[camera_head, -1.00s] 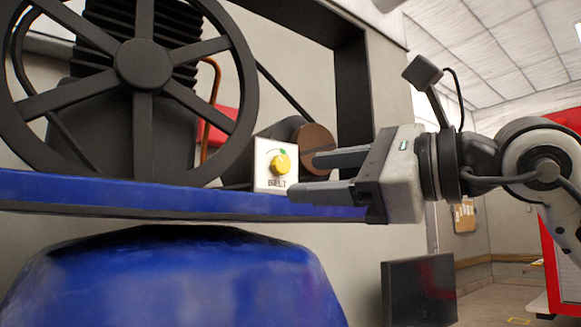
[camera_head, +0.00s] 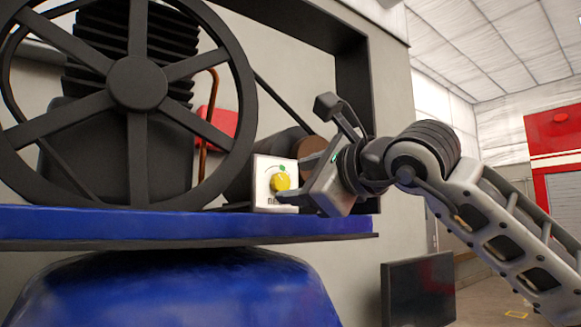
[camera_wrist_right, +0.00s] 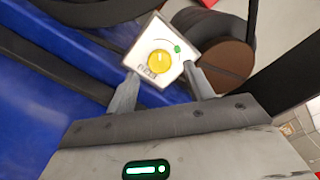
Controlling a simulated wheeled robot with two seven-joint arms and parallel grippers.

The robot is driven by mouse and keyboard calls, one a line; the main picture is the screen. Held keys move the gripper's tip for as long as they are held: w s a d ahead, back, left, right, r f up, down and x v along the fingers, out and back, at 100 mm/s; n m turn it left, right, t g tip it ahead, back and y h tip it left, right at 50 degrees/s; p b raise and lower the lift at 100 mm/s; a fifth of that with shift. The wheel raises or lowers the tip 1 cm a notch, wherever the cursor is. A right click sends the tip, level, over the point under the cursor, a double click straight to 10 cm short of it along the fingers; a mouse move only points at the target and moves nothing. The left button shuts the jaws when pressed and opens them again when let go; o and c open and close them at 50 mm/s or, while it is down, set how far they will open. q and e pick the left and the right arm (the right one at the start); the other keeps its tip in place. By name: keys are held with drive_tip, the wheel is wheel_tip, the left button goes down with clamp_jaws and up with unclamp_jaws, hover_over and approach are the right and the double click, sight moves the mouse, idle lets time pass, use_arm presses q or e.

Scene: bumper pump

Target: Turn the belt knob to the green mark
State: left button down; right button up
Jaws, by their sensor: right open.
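The belt knob (camera_head: 280,182) is a yellow round knob on a white panel (camera_head: 261,199) that stands on the blue shelf. A green mark (camera_head: 282,168) sits above the knob on the panel. In the right wrist view the knob (camera_wrist_right: 159,63) lies between and beyond the fingertips, with the green mark (camera_wrist_right: 177,49) to its upper right. My right gripper (camera_head: 290,180) is open, its fingers spread to either side of the knob. I cannot tell whether they touch it. Part of the panel's lettering is hidden by a finger in the head view. My left gripper is not in view.
A large black spoked flywheel (camera_head: 137,83) stands left of the panel. A brown-ended cylinder (camera_head: 311,146) is just behind the panel. The blue shelf (camera_head: 150,225) runs below, over a blue tank (camera_head: 170,290). A dark upright frame (camera_head: 353,95) stands behind my right gripper.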

sight(281, 183)
drive_tip(key=shift+p+x, duration=0.3)
drive_tip(key=shift+x, duration=0.8)
drive_tip(key=shift+w+a, duration=0.2)
drive_tip(key=shift+w, duration=0.05)
drive_tip(key=c, duration=1)
drive_tip(key=shift+f, duration=0.1)
